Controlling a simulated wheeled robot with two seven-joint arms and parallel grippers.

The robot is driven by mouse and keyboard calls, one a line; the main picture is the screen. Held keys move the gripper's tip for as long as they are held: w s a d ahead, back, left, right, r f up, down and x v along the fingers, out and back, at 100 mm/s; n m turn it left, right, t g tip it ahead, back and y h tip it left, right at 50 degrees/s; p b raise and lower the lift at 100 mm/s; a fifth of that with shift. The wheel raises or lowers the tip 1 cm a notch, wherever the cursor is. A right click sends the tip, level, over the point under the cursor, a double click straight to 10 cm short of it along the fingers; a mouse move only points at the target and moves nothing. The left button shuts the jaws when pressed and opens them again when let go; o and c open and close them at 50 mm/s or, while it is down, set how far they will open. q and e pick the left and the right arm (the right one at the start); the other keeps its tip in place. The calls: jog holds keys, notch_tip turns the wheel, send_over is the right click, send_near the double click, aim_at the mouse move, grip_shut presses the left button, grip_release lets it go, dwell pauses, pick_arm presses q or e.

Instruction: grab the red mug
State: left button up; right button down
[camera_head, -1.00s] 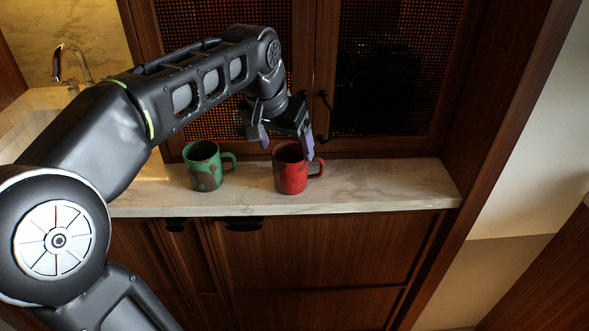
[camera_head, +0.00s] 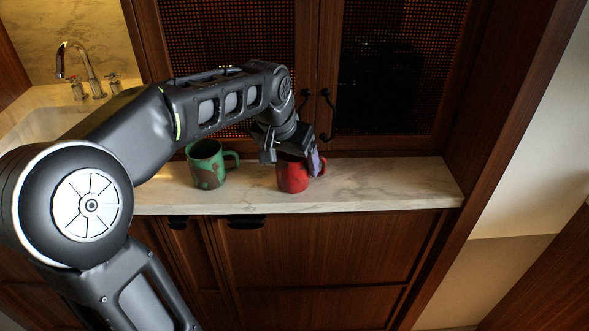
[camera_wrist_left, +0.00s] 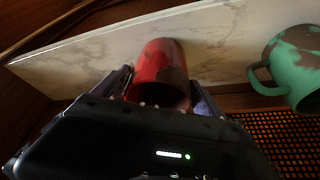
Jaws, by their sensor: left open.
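The red mug (camera_head: 292,178) stands upright on the marble counter, its handle to the right in the head view. My left gripper (camera_head: 292,166) is open at the mug, coming from above and behind, and covers its rim and part of its handle. In the left wrist view the red mug (camera_wrist_left: 160,66) sits between the two spread fingers of the left gripper (camera_wrist_left: 160,92). I cannot tell whether the fingers touch it. My right gripper is not in view.
A green mug (camera_head: 207,165) with brown patches stands left of the red mug on the counter (camera_head: 390,185), also seen in the wrist view (camera_wrist_left: 296,68). Cabinet doors (camera_head: 395,75) with black handles rise close behind. The counter's right side is clear. A faucet (camera_head: 80,68) stands at the far left.

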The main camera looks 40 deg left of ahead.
pick_arm(q)
jog(key=shift+w+f, duration=0.25)
jog(key=shift+f, duration=0.3)
jog(key=shift+c, duration=0.3)
jog(key=c, duration=1.4)
jog(key=shift+r, duration=0.2)
jog(key=shift+c, duration=0.2)
notch_tip(320, 180, up, 28)
jog(key=p, duration=1)
jog(key=shift+f+p, duration=0.15)
jog(key=shift+p, duration=0.25)
